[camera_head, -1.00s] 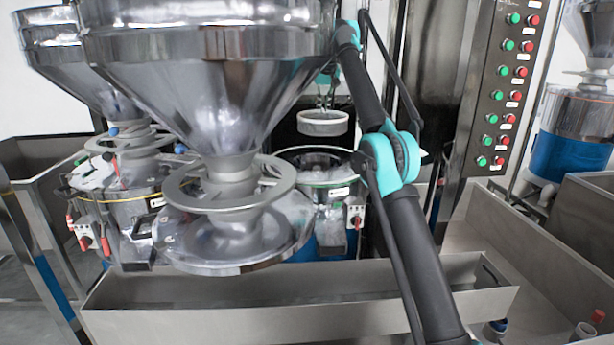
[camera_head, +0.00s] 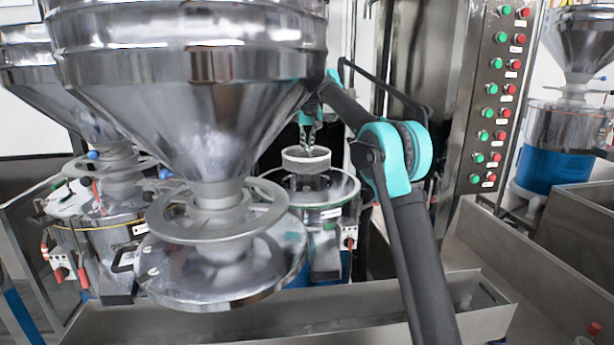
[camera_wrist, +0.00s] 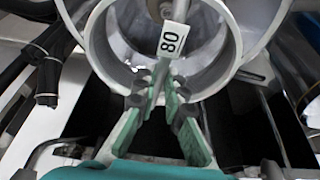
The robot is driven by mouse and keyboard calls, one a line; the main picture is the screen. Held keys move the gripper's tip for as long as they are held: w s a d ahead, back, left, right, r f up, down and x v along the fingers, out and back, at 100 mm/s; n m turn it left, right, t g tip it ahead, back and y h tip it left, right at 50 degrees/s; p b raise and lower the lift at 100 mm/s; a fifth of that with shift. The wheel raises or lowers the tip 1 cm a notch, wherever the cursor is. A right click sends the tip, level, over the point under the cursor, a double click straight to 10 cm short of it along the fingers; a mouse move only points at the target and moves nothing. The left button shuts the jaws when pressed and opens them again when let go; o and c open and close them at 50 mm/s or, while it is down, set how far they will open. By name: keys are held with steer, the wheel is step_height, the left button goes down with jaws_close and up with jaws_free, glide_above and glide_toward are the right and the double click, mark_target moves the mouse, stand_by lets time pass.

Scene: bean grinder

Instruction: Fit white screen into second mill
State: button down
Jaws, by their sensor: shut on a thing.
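The white screen (camera_head: 306,162) is a round, white-rimmed ring, held roughly level at the mouth of the second mill (camera_head: 343,192) behind the front hopper. The front hopper hides part of the mill's left side.
A large steel hopper (camera_head: 190,95) with a round lid plate (camera_head: 225,270) stands in front and left of the mill. Another mill (camera_head: 105,240) is at the left. A button panel (camera_head: 470,105) rises at the right. A steel trough (camera_head: 400,315) runs along the front.

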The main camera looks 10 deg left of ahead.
step_height(320, 180, down, 12)
steer(key=shift+f, duration=0.15)
steer(key=c, duration=1.6)
jaws_free()
